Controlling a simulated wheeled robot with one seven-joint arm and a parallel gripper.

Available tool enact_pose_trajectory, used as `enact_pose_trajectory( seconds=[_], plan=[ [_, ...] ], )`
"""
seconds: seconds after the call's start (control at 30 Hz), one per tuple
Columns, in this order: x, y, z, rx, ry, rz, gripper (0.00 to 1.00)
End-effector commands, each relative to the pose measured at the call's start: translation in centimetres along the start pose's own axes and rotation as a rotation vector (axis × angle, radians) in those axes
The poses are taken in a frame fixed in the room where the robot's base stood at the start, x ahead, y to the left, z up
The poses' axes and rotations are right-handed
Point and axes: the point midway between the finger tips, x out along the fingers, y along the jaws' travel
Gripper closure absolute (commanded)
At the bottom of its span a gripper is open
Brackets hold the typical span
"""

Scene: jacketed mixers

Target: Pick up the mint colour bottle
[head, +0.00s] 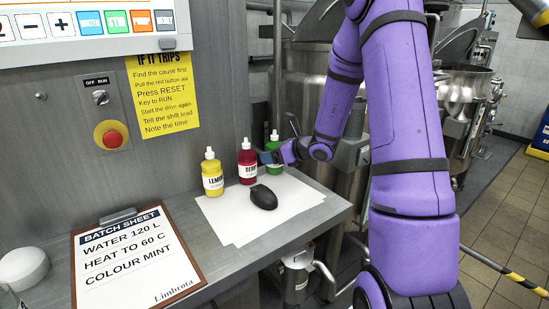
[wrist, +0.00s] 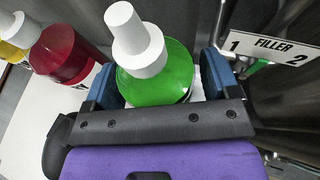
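The green bottle with a white nozzle cap, the likely mint one, stands upright at the back right of the shelf, partly hidden by my gripper (head: 270,157); its cap and shoulder (head: 274,145) show in the head view. In the wrist view, the green bottle (wrist: 172,78) sits between the two blue fingers of my gripper (wrist: 160,80). A narrow gap shows by the right finger; the left finger is very close to the bottle, and contact is unclear. The gripper looks open around the bottle. The bottle's label is mostly hidden.
A red bottle (head: 247,168) stands just left of the green one, then a yellow lemon bottle (head: 212,179). A black mouse-like object (head: 263,198) lies on white paper (head: 222,213) in front. A batch sheet clipboard (head: 130,262) lies at left; steel mixers stand behind.

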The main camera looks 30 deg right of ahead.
Motion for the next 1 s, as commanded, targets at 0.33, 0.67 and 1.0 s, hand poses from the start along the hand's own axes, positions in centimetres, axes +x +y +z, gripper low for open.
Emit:
enact_pose_trajectory(
  seconds=[0.33,0.67,1.0],
  plan=[
    [0.0,0.0,0.0,0.000,-0.001,0.000,0.70],
    [-0.3,-0.1,0.7,-0.003,-0.002,0.001,0.70],
    [-1.1,-0.5,2.9,-0.005,-0.002,0.004,0.70]
  ],
)
